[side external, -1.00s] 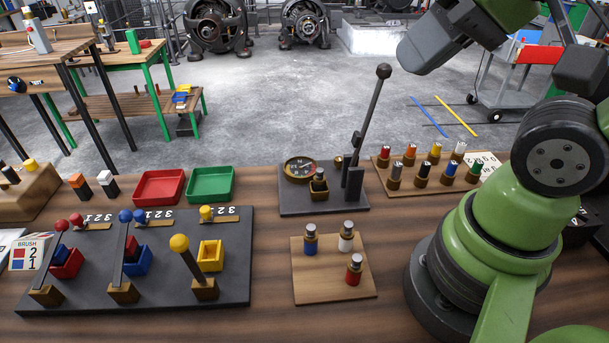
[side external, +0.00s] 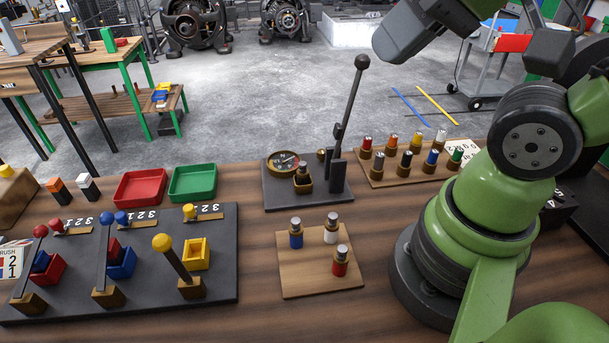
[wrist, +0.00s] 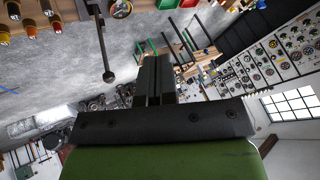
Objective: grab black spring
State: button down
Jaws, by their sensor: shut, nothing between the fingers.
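Several short capped springs stand in brown cups on a wooden rack (side external: 385,178) at the right of the bench in the side view. A black spring (side external: 405,160) is in its front row, left of the blue one (side external: 431,157) and the green one (side external: 456,155). The leftmost front spring (side external: 377,161) also looks dark; its colour is hard to tell. My gripper (wrist: 153,62) is shut and empty in the wrist view. It points away from the rack, whose springs show at the upper left edge. In the side view my wrist is raised above the rack, well apart from it.
A tall lever (side external: 348,105) with a dark knob rises from the gauge plate (side external: 290,200), left of the rack. A small wooden board (side external: 320,280) holds blue, white and red springs. Red (side external: 140,188) and green (side external: 192,184) trays stand at the left.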

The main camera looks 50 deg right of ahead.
jog(key=c, duration=1.8)
grip_release()
jog(key=shift+c, duration=0.2)
jog(key=o, duration=1)
jog(key=n+g+h, duration=0.2)
jog(key=n+g, duration=0.2)
jog(key=g, duration=0.3)
send_over(302, 163)
notch_tip(302, 163, down, 17)
jog(key=f, duration=0.5)
jog(key=shift+a, duration=0.25)
jog(key=shift+d+f, duration=0.15)
jog(key=shift+f, duration=1.3)
jog(key=shift+d+f, duration=0.1)
jog(key=shift+f, duration=1.35)
